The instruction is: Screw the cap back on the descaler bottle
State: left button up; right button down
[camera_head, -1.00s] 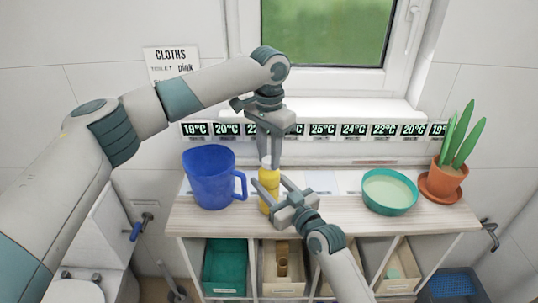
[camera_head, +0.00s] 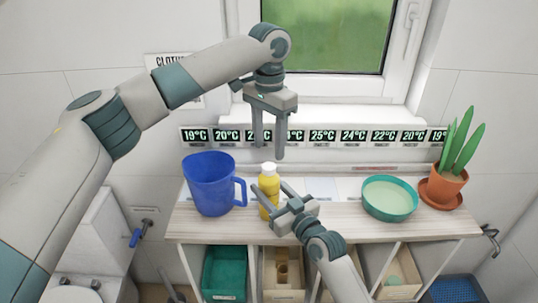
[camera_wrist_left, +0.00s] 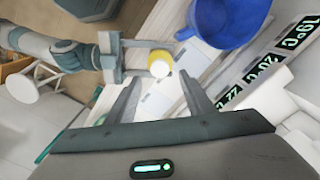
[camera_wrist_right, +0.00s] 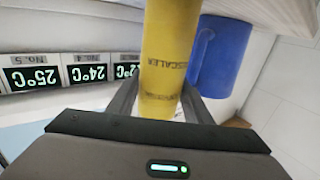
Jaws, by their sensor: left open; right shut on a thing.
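The yellow descaler bottle (camera_head: 269,184) stands upright on the wooden cart top, its label readable in the right wrist view (camera_wrist_right: 170,62). A white cap (camera_head: 268,168) sits on its top; it also shows in the left wrist view (camera_wrist_left: 160,67). I cannot tell how tight the cap is. My right gripper (camera_head: 270,201) is shut on the bottle's body from the front right. My left gripper (camera_head: 267,150) is open and empty, above the bottle with its fingers pointing down, clear of the cap.
A blue mug (camera_head: 211,186) stands close left of the bottle. A teal bowl (camera_head: 390,198) and a potted plant (camera_head: 443,185) stand to the right. Temperature displays (camera_head: 323,136) line the back below the window. Open bins (camera_head: 283,293) sit under the top.

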pick_arm(q)
notch_tip(320, 180, up, 6)
jog(key=shift+f, duration=0.1)
dwell(0.4)
pick_arm(e)
jog(key=c, duration=0.8)
grip_release()
jog(key=shift+s+d, duration=0.1)
pick_arm(q)
notch_tip(320, 180, down, 4)
jog(key=b, duration=0.3)
jog(key=shift+r+b, duration=0.2)
jog(key=shift+b, duration=0.15)
jog(key=shift+f, duration=0.15)
pick_arm(e)
jog(key=shift+v, duration=8.6)
pick_arm(q)
jog(key=shift+s+d, duration=0.1)
pick_arm(e)
jog(key=shift+s+d+f, duration=0.1)
